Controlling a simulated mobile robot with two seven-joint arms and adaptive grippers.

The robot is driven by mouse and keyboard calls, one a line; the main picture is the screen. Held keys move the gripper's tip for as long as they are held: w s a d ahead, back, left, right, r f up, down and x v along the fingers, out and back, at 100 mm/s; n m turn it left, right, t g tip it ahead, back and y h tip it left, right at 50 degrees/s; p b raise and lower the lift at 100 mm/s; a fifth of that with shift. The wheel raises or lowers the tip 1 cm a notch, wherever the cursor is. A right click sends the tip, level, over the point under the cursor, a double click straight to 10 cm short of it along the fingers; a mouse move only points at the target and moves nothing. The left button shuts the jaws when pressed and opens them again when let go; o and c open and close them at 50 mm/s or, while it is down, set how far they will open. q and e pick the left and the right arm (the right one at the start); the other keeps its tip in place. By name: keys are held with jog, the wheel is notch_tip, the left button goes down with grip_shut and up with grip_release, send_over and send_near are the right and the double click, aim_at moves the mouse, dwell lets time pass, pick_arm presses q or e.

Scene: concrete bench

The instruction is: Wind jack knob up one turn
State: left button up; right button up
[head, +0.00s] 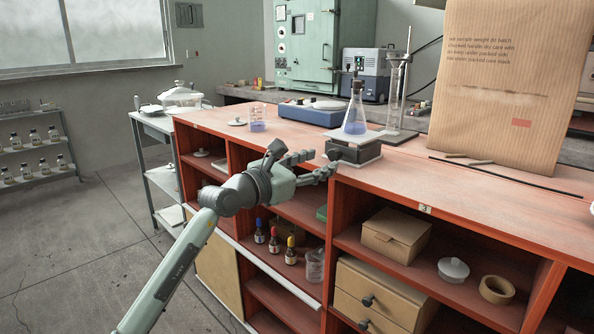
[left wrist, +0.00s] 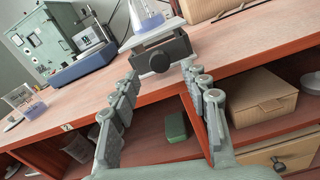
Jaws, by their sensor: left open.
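The lab jack (head: 355,151) stands near the front edge of the red bench top, with a conical flask (head: 355,116) of blue liquid on its upper plate. The jack also shows in the left wrist view (left wrist: 180,50). Its dark round knob (left wrist: 158,62) faces my gripper; in the head view I cannot make it out clearly. My left gripper (head: 320,164) is open and empty in front of the jack. In the left wrist view the gripper (left wrist: 160,72) has one finger on each side of the knob's line, apart from it. My right gripper is in neither view.
The bench top (head: 430,180) overhangs open shelves holding small bottles, a cardboard box (head: 396,235) and a tape roll (head: 496,289). A beaker (head: 257,118) and a blue stirrer plate (head: 310,112) stand left of the jack. A tall paper bag (head: 510,90) stands at right.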

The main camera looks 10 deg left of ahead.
pick_arm(q)
jog(key=v, duration=0.8)
jog(key=shift+s, duration=0.15)
jog(key=shift+a, duration=0.1)
